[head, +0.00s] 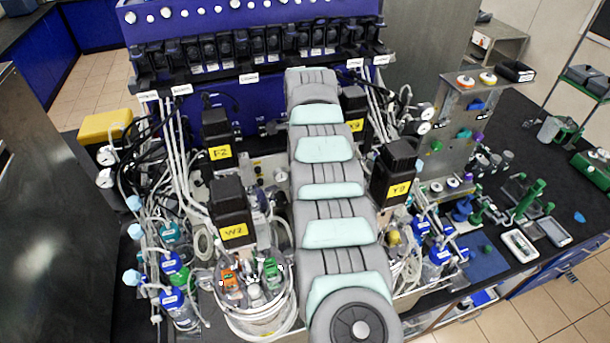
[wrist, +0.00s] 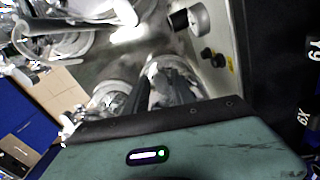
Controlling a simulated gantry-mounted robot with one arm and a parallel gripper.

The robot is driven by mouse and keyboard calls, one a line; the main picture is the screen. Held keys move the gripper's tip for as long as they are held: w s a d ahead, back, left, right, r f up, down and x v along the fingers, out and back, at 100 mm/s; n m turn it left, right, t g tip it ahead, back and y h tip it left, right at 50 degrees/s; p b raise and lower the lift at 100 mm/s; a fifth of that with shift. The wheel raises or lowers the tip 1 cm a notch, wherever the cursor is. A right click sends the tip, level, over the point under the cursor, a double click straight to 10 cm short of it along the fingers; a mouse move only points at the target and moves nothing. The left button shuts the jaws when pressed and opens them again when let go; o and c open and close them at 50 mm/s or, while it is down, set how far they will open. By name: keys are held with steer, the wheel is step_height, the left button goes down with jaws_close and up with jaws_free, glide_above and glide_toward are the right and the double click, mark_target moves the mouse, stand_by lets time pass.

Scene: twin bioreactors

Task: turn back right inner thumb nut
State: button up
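In the head view my arm comes down the middle and hides the space between the two bioreactors; my gripper is not seen there. The wrist view shows my gripper's teal body with a lit indicator and two dark fingers (wrist: 152,92) reaching up to pale, shiny vessel parts. I cannot tell whether the fingers are apart, shut or touching anything. The right bioreactor's black motor (head: 398,170) stands right of my arm, with a yellow label. I cannot make out the right inner thumb nut in either view; the vessel's top is mostly hidden.
The left black motor (head: 230,207) stands over a tubing-wrapped vessel. A metal panel with a round knob (wrist: 198,20) is close to my gripper in the wrist view. Tubes crowd both sides.

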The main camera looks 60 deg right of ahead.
steer(key=shift+o, duration=0.8)
steer(key=shift+r, duration=0.1)
steer(key=shift+r, duration=0.3)
step_height(320, 180, up, 10)
steer(key=p, duration=0.6)
steer(key=shift+p, duration=0.3)
